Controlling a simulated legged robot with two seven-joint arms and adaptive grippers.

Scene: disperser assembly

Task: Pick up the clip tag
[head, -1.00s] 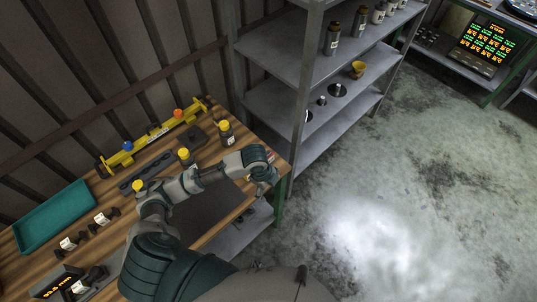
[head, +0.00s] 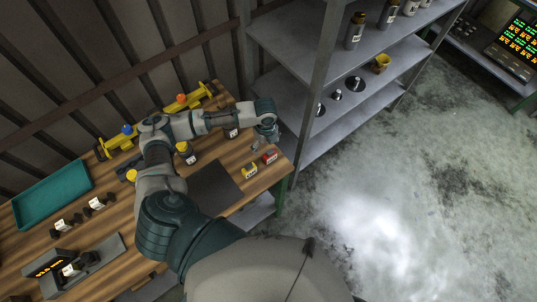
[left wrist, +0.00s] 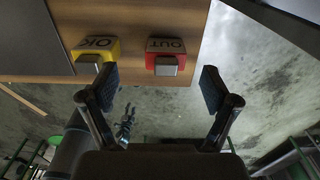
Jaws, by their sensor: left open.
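Two clip tags lie near the right end of the wooden workbench (head: 219,164). One is yellow (head: 249,170), and it reads OK in the left wrist view (left wrist: 97,47). The other is red (head: 269,157), and it reads OUT in the left wrist view (left wrist: 165,47). Each has a grey metal clip part. My left gripper (head: 271,137) is open and empty, just beyond the red tag in the head view. In the left wrist view its spread fingers (left wrist: 157,88) frame the red tag, with the yellow tag by the left finger. My right gripper is not in view.
A dark mat (head: 214,187) lies beside the tags. A yellow-capped bottle (head: 186,152) and a yellow rack (head: 186,101) are farther back. A teal tray (head: 52,195) is at left. A metal shelf unit (head: 318,150) stands close to the bench's right end.

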